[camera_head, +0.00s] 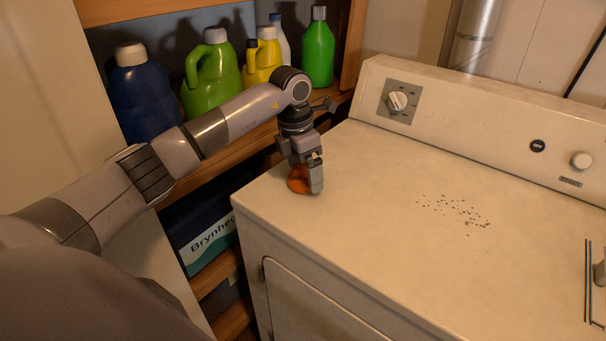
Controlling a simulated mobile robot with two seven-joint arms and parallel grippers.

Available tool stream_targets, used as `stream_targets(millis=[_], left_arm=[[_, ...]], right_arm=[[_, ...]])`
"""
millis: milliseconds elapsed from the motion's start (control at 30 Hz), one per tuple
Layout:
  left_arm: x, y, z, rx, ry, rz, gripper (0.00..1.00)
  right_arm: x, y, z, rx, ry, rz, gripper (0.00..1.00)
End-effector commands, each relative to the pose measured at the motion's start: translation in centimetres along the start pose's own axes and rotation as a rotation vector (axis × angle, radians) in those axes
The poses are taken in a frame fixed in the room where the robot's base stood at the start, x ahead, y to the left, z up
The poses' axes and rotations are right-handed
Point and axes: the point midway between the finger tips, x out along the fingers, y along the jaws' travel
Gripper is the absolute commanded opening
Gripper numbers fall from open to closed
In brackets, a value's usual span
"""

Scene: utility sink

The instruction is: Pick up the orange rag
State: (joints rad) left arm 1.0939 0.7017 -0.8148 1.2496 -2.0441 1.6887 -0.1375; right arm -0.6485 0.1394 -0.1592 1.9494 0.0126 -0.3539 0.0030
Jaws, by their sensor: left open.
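The orange rag (297,185) is a small crumpled bundle on top of the white machine (380,230), near its left edge. My left gripper (306,186) points down right at the rag, with its fingers partly in front of it. The jaws are open, and the rag shows beside and behind the fingers. Whether the fingers touch the rag is not clear. My right gripper is not in view.
A wooden shelf behind holds a blue bottle (142,95), a green jug (211,75), a yellow jug (263,58) and a green bottle (318,50). Dark specks (455,210) lie on the machine top. The rest of its top is mostly clear.

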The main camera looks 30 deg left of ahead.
Motion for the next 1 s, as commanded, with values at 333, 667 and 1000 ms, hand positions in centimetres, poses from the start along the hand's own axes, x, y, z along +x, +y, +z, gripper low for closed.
stream_targets(millis=[333,667,1000], left_arm=[[1.1,0.0,0.0,0.000,-0.001,-0.001,0.95],[1.0,0.0,0.0,0.000,-0.001,-0.001,0.36],[-0.1,0.0,0.2,0.001,-0.002,0.000,0.36]], right_arm=[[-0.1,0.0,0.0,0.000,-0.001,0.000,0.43],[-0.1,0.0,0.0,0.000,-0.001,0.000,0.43],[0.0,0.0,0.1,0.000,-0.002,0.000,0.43]])
